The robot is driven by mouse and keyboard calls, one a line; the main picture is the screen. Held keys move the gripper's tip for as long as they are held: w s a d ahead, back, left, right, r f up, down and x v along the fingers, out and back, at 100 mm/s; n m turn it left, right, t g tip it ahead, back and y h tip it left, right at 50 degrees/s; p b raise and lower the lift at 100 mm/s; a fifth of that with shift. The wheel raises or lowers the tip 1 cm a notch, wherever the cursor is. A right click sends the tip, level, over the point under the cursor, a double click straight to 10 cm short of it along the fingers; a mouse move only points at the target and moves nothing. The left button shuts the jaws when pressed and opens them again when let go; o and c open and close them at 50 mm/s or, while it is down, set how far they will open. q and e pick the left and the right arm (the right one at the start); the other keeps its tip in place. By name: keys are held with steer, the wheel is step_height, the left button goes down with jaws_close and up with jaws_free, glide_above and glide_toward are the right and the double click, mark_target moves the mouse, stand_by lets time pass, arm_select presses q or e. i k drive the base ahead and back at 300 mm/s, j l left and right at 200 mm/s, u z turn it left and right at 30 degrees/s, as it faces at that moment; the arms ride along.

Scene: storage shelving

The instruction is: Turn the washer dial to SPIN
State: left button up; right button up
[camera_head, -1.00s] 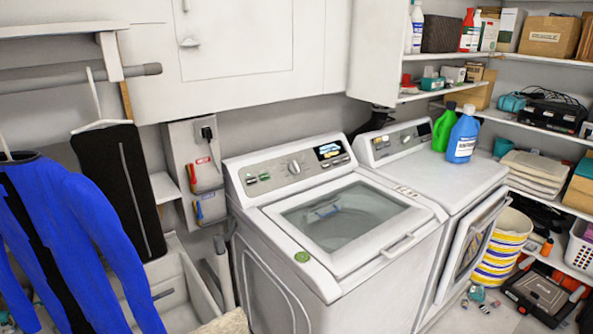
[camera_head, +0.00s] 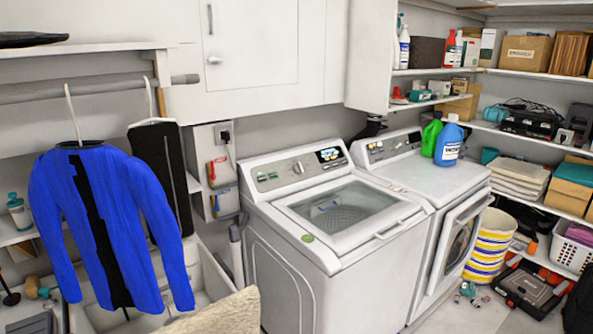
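The washer (camera_head: 335,260) is the white top-loading machine in the middle of the head view, its glass lid (camera_head: 350,207) closed. Its dial (camera_head: 298,167) is a round silver knob on the slanted grey control panel (camera_head: 275,178), left of a small lit display (camera_head: 328,155). The lettering around the dial is too small to read, so I cannot tell its setting. Neither of my grippers shows in this view.
A dryer (camera_head: 440,190) stands right of the washer, with a green bottle (camera_head: 432,134) and a blue bottle (camera_head: 449,142) on top. A blue jacket (camera_head: 150,215) hangs at left above a sink (camera_head: 210,268). A beige object (camera_head: 225,313) is at the bottom edge.

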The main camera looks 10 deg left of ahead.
mark_target(299, 168)
steer(key=l+u, duration=0.1)
steer(key=u, duration=1.65)
steer(key=l+u, duration=0.1)
steer(key=l, duration=1.5)
steer(key=l+u, duration=0.1)
steer(key=l, duration=1.5)
steer(key=k, duration=0.05)
